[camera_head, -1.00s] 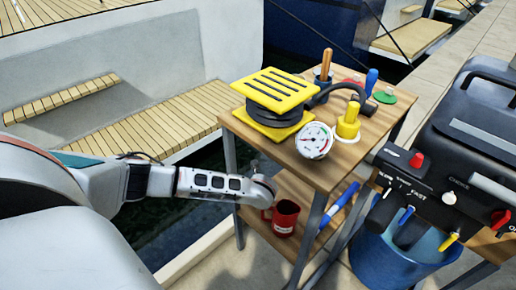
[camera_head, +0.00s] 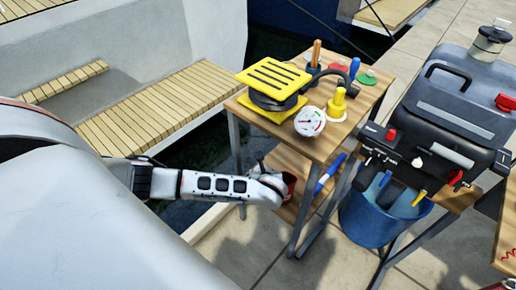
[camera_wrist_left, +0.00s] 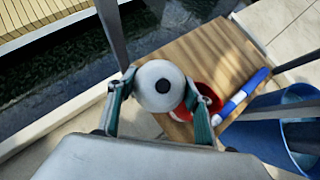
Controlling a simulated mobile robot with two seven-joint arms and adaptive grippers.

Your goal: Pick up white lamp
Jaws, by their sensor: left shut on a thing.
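My left gripper (camera_wrist_left: 160,82) is shut on a round white thing with a black centre, which I take to be the white lamp (camera_wrist_left: 153,98). One finger is on each side of it. In the head view, my left gripper (camera_head: 274,186) is beside the small table at its lower shelf level. The lamp cannot be made out there. The red mug (camera_wrist_left: 212,97) is just right of the lamp and partly covered by the right finger. My right gripper is not in view.
The small table (camera_head: 325,148) carries a yellow-black stack (camera_head: 272,80), a gauge (camera_head: 309,121) and a yellow peg (camera_head: 337,103). A blue-white tube (camera_wrist_left: 240,95) lies on the lower shelf (camera_wrist_left: 190,50).

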